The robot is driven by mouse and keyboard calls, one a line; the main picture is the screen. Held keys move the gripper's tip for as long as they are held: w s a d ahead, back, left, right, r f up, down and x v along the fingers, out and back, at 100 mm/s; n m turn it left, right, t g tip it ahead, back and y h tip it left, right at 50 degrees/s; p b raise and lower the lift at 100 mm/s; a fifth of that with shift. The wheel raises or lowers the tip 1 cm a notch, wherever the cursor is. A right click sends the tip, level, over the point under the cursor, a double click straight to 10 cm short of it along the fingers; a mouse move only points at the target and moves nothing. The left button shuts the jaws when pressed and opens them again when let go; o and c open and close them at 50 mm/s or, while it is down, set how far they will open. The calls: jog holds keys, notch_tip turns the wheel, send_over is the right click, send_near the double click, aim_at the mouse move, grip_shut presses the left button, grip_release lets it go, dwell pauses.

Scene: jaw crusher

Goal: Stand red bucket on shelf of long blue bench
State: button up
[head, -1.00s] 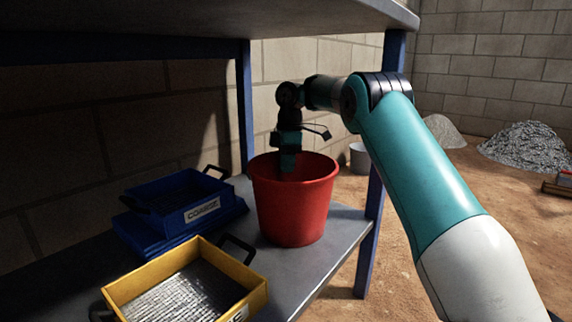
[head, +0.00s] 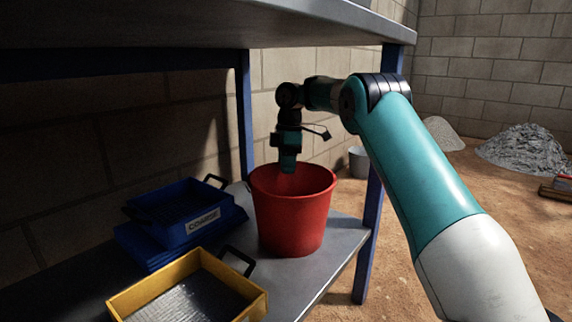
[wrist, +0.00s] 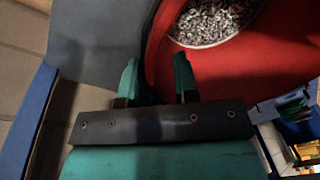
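The red bucket (head: 292,222) stands upright on the grey lower shelf (head: 342,243) of the long blue bench, near its right end. In the wrist view the bucket (wrist: 235,75) shows grey gravel inside. My gripper (head: 288,167) points down at the bucket's back rim. In the wrist view my gripper's fingers (wrist: 156,70) are spread apart, one over the bucket's inside and one outside its wall. They do not appear to pinch the rim. The exact height of the fingertips against the rim is hard to tell.
A blue tray (head: 188,231) labelled coarse sits on another blue tray to the left. A yellow tray (head: 128,299) with mesh is in front. The upper bench top (head: 300,22) hangs above. A blue leg (head: 369,235) stands right of the bucket. Gravel piles lie beyond.

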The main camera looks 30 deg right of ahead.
jog(key=r+p, duration=0.2)
jog(key=r, duration=0.1)
jog(key=r+p, duration=0.1)
jog(key=p, duration=0.1)
jog(key=shift+w+d+r, duration=0.15)
jog(key=shift+d+r, duration=0.15)
jog(key=shift+r, duration=0.1)
